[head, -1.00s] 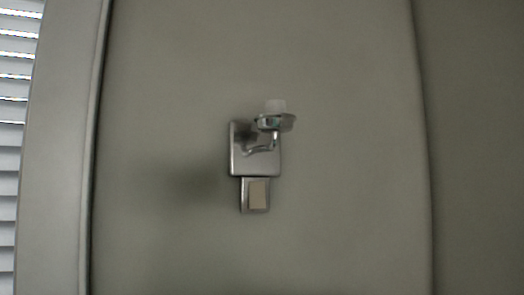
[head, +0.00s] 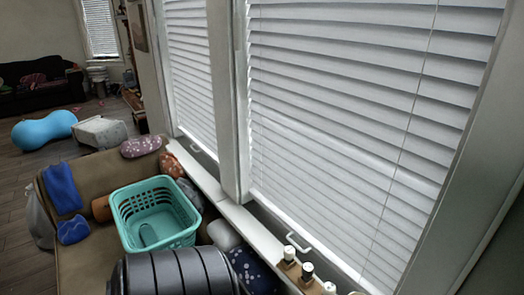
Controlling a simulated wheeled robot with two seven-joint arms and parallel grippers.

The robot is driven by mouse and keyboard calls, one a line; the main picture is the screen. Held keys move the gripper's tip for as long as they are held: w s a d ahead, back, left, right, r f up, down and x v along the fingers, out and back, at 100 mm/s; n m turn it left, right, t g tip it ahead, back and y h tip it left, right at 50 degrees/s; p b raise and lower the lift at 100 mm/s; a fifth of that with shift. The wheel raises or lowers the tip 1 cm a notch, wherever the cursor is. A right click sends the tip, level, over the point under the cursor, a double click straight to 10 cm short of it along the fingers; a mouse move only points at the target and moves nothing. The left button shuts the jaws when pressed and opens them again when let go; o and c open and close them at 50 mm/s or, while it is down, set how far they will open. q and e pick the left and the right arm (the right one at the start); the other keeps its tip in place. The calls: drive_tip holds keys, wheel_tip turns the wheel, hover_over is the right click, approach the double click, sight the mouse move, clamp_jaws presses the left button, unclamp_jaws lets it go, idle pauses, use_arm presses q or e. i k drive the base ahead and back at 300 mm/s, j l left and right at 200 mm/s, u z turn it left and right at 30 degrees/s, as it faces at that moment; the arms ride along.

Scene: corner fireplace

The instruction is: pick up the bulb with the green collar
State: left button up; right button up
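I cannot make out a bulb with a green collar in the head view. Several small white-topped things, one of them here (head: 289,252), stand on or by brown blocks on the window sill (head: 250,232) at the bottom. They have dark bands below their tops, and they are too small to tell whether they are bulbs or what colour their collars are. Another white-topped thing (head: 329,287) is partly cut off by the bottom edge. Neither of my grippers is in view.
A teal laundry basket (head: 157,188) stands on a tan sofa (head: 88,262) left of the sill, among cushions. Windows with white blinds (head: 350,120) rise behind the sill. A blue peanut-shaped ball (head: 45,130) and open wood floor lie at the far left.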

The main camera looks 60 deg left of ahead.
sight(289, 251)
drive_tip(key=u, duration=1.65)
drive_tip(key=l+u, duration=0.1)
drive_tip(key=l, duration=0.3)
